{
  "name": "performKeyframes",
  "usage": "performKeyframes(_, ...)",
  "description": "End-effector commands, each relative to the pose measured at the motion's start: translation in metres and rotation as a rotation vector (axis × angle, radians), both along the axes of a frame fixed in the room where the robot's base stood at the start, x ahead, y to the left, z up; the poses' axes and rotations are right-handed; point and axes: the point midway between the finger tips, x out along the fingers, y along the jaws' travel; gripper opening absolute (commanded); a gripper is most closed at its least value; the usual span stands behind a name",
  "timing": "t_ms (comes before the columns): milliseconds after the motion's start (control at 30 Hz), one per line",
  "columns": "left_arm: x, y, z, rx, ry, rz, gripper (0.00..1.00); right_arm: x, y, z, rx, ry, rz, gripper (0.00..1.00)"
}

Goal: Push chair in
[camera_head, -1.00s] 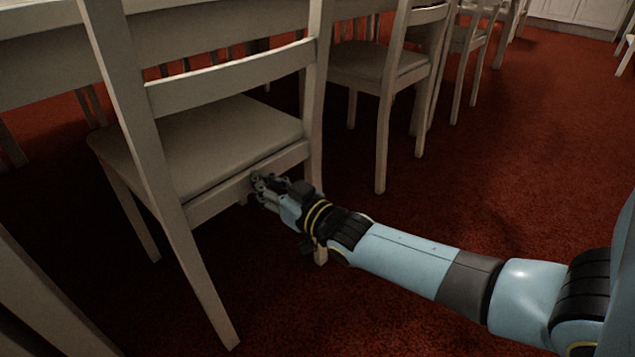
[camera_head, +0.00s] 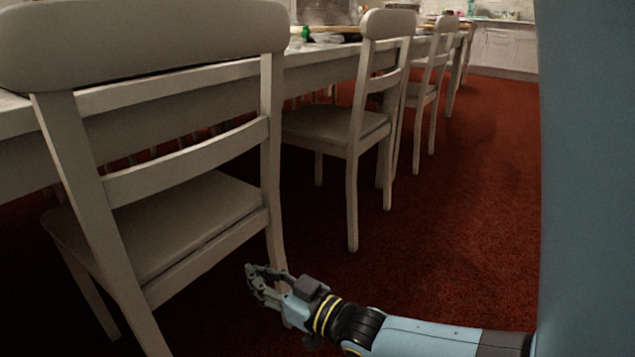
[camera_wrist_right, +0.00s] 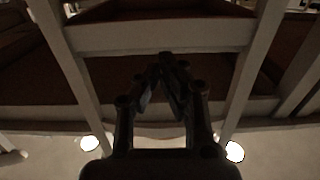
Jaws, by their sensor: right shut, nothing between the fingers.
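A pale wooden chair (camera_head: 190,160) stands at the left of the head view with its back toward me and its seat (camera_head: 160,225) partly under the table. My right gripper (camera_head: 250,283) is shut and empty, low near the chair's right rear leg and below the seat's back edge. In the right wrist view the gripper (camera_wrist_right: 165,58) has its fingertips together in front of the chair's crossbar (camera_wrist_right: 160,36). I cannot tell whether it touches the chair. My left gripper does not show.
A long pale table (camera_head: 325,62) runs along the left toward the back. A second chair (camera_head: 345,130) and more chairs stand along it. Red carpet (camera_head: 460,210) lies open on the right. White cabinets (camera_head: 505,48) stand at the far end.

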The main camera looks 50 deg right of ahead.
Motion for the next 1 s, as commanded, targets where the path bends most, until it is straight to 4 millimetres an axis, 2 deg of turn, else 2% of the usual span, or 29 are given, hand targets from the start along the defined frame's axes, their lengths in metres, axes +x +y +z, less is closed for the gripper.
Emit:
performKeyframes(100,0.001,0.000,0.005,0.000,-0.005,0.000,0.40,-0.010,-0.001,0.001,0.000,0.001,0.000,0.00)
performKeyframes(467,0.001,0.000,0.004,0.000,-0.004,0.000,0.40,-0.013,-0.001,-0.001,0.000,0.002,0.000,0.00)
performKeyframes(533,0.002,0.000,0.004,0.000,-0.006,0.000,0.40,-0.018,-0.001,-0.005,0.001,0.014,-0.001,0.00)
performKeyframes(633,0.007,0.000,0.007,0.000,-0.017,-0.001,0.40,-0.042,0.002,-0.018,0.008,0.054,-0.002,0.00)
performKeyframes(733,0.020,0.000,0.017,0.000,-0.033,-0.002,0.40,-0.071,0.017,-0.008,0.030,0.101,-0.004,0.00)
performKeyframes(833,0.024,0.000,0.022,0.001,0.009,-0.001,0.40,-0.092,0.030,-0.004,0.031,0.244,-0.021,0.00)
performKeyframes(1000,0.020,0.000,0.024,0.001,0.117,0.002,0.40,-0.126,0.044,0.004,0.003,0.530,-0.044,0.00)
